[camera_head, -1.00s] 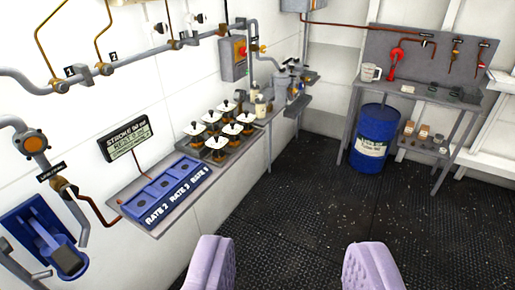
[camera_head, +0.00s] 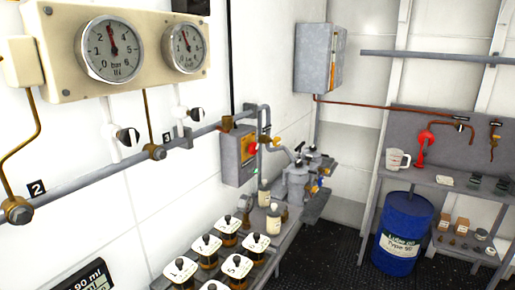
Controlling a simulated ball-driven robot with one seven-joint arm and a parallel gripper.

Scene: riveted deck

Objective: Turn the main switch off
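A grey box (camera_head: 230,157) is mounted on the white wall near the picture's middle. A red rotary knob (camera_head: 253,148) on a yellow plate sits on its right-facing side, and a small green spot shows below it. This looks like the main switch. I see the knob at a steep angle and cannot read its position. A grey pipe passes close to the box's top and right. My gripper is out of the picture.
A larger grey cabinet (camera_head: 318,58) hangs farther back. Two gauges (camera_head: 112,50) are on a cream panel at upper left. White-topped sample jars (camera_head: 206,245) and bottles stand on a shelf below the box. A blue drum (camera_head: 403,235) stands right; dark floor (camera_head: 338,262) is open between.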

